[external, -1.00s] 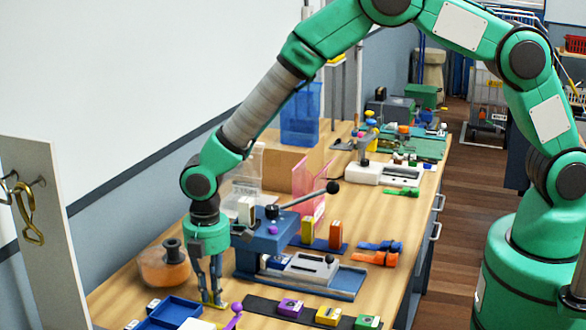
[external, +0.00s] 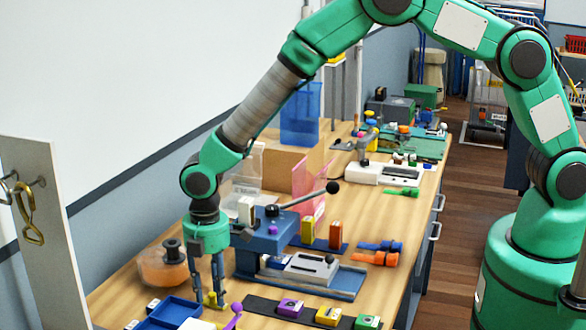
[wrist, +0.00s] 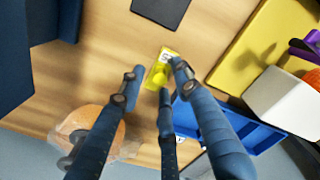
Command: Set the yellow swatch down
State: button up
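The yellow swatch (wrist: 161,70) is a small yellow piece with a white label at one end. It appears to rest on the wooden table in the wrist view. In the external view a bit of yellow (external: 211,299) shows low between the fingers of my gripper (external: 209,302). My gripper is open, its fingers spread around the swatch. In the wrist view the swatch lies close to the middle and right fingers, with a clear gap to the left finger. I cannot tell whether a finger still touches it.
A blue tray (external: 171,311) is close by. An orange-filled jar (external: 163,268) stands behind the gripper at the left. A dark strip (external: 262,306) carries purple, yellow and green blocks. A blue press (external: 263,236) with a lever stands to the right.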

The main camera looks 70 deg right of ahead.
notch_tip(320, 180, up, 12)
jog(key=shift+p, duration=0.4)
dwell(0.9)
notch_tip(320, 180, up, 16)
jog(key=m+t, duration=0.1)
jog(key=m, duration=0.2)
send_over(213, 293)
jog(key=s+d, duration=0.5)
jog(key=d, duration=0.2)
jog(key=s+d+r+m+t, duration=0.25)
jog(key=s+d+r, duration=0.35)
jog(key=s+r, duration=0.45)
jog(key=s+d+r+m, duration=0.2)
jog(key=s+d, duration=0.1)
jog(key=s, duration=0.6)
jog(key=s+d+r+m+t, duration=0.1)
jog(key=s+d+r+m, duration=0.2)
jog(key=s, duration=0.5)
jog(key=s+d+r+m+t, duration=0.1)
jog(key=s+d+r+m, duration=0.1)
jog(key=s, duration=0.7)
jog(key=shift+s+d+r+m, duration=0.15)
jog(key=shift+s+d+m, duration=0.3)
jog(key=shift+d, duration=0.65)
jog(key=shift+w, duration=0.15)
